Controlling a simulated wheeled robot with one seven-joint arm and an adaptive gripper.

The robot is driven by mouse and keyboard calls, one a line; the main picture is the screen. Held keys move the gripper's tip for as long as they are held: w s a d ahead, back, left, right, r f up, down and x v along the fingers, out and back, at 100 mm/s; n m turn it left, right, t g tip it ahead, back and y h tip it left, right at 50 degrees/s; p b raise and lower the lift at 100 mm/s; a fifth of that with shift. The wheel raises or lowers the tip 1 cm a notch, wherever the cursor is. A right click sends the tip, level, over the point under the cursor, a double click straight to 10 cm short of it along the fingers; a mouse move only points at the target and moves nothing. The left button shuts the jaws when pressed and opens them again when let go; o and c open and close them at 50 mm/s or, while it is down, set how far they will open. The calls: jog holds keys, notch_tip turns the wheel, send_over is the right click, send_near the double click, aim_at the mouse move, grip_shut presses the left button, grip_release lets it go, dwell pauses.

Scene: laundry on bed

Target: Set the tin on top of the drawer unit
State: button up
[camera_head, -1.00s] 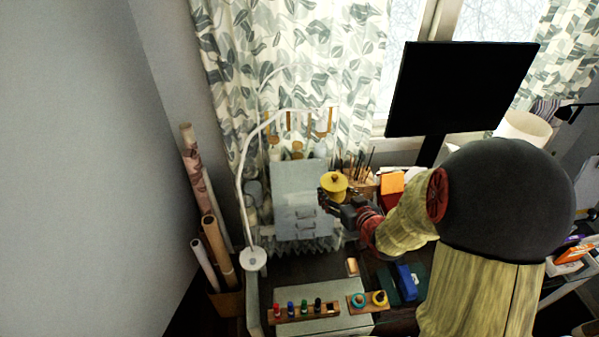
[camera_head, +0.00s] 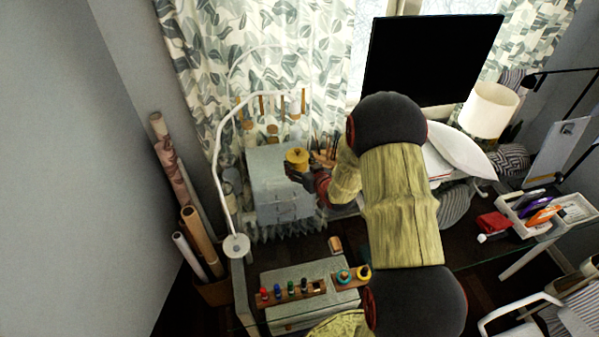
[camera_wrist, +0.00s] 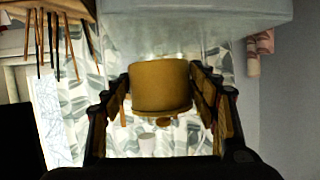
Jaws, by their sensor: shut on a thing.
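The tin (camera_head: 297,157) is a small round yellow pot with a knobbed lid. The drawer unit (camera_head: 283,207) is a grey-white box with drawer fronts, standing at the back of the desk by the curtain. My gripper (camera_head: 298,171) is shut on the tin and holds it at the right part of the unit's top. In the wrist view, the tin (camera_wrist: 160,86) sits between both fingers, appearing upside down, with the unit's pale surface (camera_wrist: 190,18) just beyond it. I cannot tell whether the tin touches the unit.
A white lamp arm (camera_head: 219,165) curves up left of the unit. Brushes in a holder (camera_head: 328,152) stand close on its right. Wooden-handled items (camera_head: 270,103) hang behind it. A grey box (camera_head: 318,277) with a bottle rack (camera_head: 292,292) lies in front. A black monitor (camera_head: 430,60) stands at right.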

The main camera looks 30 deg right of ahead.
jog(key=shift+w+f, duration=0.15)
jog(key=shift+f, duration=0.75)
jog(key=shift+w+f, duration=0.1)
jog(key=shift+f, duration=0.75)
jog(key=o, duration=1.5)
jog(key=shift+f, duration=0.15)
jog(key=shift+o, duration=0.2)
